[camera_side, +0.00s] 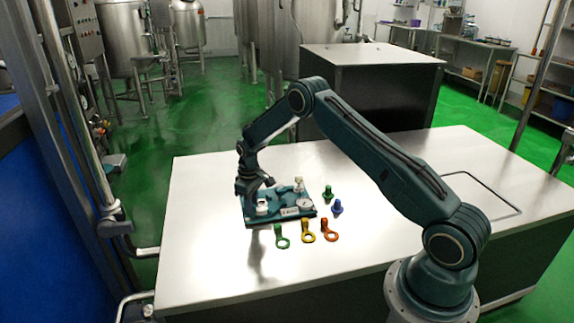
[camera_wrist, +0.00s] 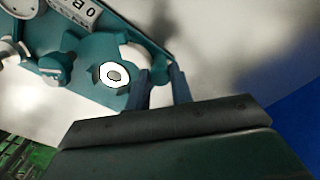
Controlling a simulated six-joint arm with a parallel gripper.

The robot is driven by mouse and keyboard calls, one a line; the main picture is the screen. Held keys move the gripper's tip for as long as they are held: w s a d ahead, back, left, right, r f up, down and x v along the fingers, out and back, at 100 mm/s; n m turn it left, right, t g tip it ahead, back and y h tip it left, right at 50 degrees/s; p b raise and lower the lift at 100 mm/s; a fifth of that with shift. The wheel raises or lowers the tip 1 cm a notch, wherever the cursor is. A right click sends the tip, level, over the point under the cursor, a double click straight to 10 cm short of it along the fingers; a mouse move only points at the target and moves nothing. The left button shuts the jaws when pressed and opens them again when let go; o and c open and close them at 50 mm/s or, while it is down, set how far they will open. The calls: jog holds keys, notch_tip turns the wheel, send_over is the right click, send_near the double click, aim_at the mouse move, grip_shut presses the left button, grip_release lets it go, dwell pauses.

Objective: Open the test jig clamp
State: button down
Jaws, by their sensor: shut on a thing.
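The test jig (camera_side: 280,214) is a teal plate on the white table, with a round dial (camera_side: 305,203) and a white label. My gripper (camera_side: 258,184) is low over its left end. In the wrist view, my gripper's fingers (camera_wrist: 160,84) are close together at the jig's edge, beside a white round part with a grey centre (camera_wrist: 114,75). The jig (camera_wrist: 100,48) also shows there with a teal knob (camera_wrist: 55,68). My gripper is shut on part of the test jig clamp; the gripped part is mostly hidden by the fingers.
Green (camera_side: 281,236), yellow (camera_side: 308,231) and orange (camera_side: 330,231) ring-ended pieces lie in front of the jig. A green piece (camera_side: 328,194) and a blue piece (camera_side: 337,208) stand to its right. The table (camera_side: 215,260) is clear at the front left.

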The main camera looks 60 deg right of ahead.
jog(key=w+m, duration=0.1)
jog(key=m, duration=0.1)
jog(key=a+m, duration=0.1)
jog(key=shift+w+a+m, duration=0.3)
jog(key=shift+w+m, duration=0.1)
jog(key=shift+w+a+m, duration=0.35)
jog(key=shift+w+m, duration=0.35)
jog(key=shift+m, duration=0.5)
jog(key=shift+w+a+r+m, duration=0.15)
jog(key=shift+w+m, duration=0.5)
jog(key=shift+m, duration=0.55)
jog(key=c, duration=1.2)
grip_release()
jog(key=shift+c, duration=0.2)
